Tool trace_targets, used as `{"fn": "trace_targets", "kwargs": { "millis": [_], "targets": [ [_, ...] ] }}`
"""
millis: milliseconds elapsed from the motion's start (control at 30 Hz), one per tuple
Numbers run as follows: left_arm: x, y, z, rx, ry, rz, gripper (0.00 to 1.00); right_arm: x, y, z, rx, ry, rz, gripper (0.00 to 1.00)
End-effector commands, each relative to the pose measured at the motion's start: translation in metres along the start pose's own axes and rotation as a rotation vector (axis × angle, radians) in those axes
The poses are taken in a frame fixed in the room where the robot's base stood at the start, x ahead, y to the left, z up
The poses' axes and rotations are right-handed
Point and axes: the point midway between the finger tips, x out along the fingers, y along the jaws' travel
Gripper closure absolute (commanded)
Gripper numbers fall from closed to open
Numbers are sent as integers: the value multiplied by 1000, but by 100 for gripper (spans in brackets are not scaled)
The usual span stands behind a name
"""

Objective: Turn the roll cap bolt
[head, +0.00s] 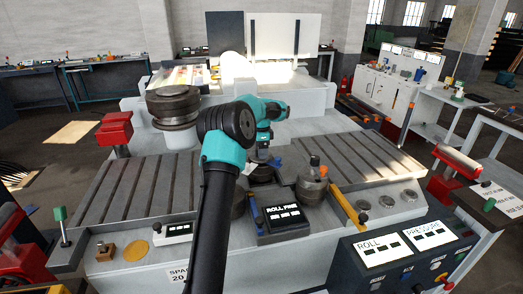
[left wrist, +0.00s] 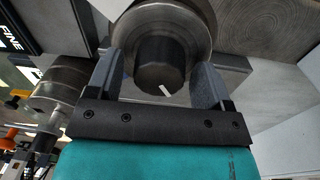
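The roll cap bolt (left wrist: 160,66) is a dark, faceted head with a white mark on its face, standing out from a round metal roll cap (left wrist: 190,22) in the left wrist view. My left gripper (left wrist: 161,76) has one finger on each side of the bolt, with a narrow gap showing at the left finger and a smaller one at the right. It looks open around the bolt; contact is not clear. In the head view my left gripper (head: 262,157) is at the machine's middle, and my own arm hides most of the bolt area. My right gripper is not in view.
A control box labelled ROLL FINE (head: 283,222) and a metal cylinder with a knob (head: 312,185) stand close to the left gripper. A yellow bar (head: 345,207) lies to their right. Slotted beds (head: 140,188) flank the middle. A roller stack (head: 174,106) stands at the left.

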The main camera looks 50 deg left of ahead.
Motion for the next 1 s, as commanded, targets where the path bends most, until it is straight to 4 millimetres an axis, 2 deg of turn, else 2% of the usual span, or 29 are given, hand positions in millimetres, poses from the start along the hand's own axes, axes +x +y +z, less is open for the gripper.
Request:
{"fn": "trace_targets", "kwargs": {
  "millis": [67, 500, 767, 1000],
  "targets": [
    [0, 0, 0, 0, 0, 0, 34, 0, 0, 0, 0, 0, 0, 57],
    [0, 0, 0, 0, 0, 0, 74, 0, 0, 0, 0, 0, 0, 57],
    [0, 0, 0, -19, 1, 0, 74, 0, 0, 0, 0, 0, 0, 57],
    [0, 0, 0, -104, 6, 1, 74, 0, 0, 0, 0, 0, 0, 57]
  ]
}}
